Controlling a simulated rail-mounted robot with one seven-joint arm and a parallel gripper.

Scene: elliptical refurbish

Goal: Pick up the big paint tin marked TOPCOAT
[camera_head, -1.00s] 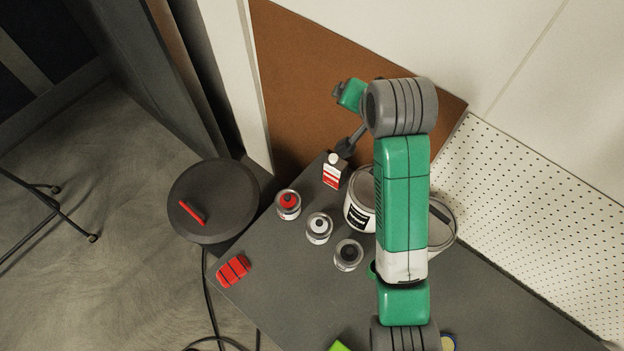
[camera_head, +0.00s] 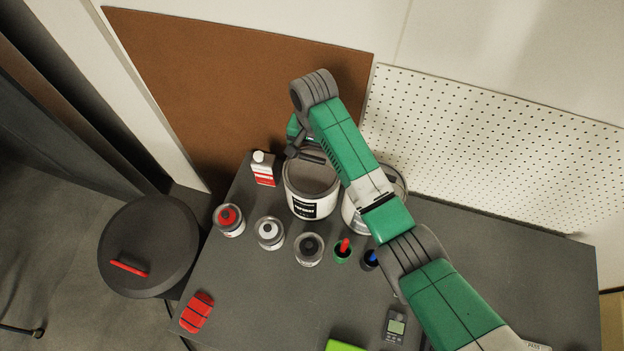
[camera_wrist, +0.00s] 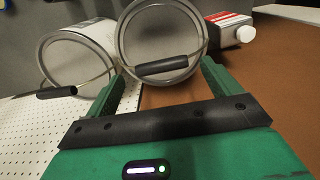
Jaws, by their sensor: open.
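Two big white tins with grey lids stand on the grey table. The left big tin (camera_head: 311,204) has a black label whose small lettering I cannot read surely. The right big tin (camera_head: 352,214) is partly hidden behind my arm, and its label does not show. My gripper (camera_head: 305,152) is at the back edge of the left tin, partly hidden by my arm. In the wrist view my gripper (camera_wrist: 165,72) is open, with the left tin (camera_wrist: 160,45) and its dark handle ahead between the fingers. The right tin (camera_wrist: 85,58) shows beyond the other finger.
A red-and-white carton (camera_head: 263,170) stands close left of the left tin. Several small cans, including a red-topped one (camera_head: 229,219), stand in front. A brown board (camera_head: 240,80) and white pegboard (camera_head: 490,150) rise behind. The table's right side (camera_head: 530,250) is mostly clear.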

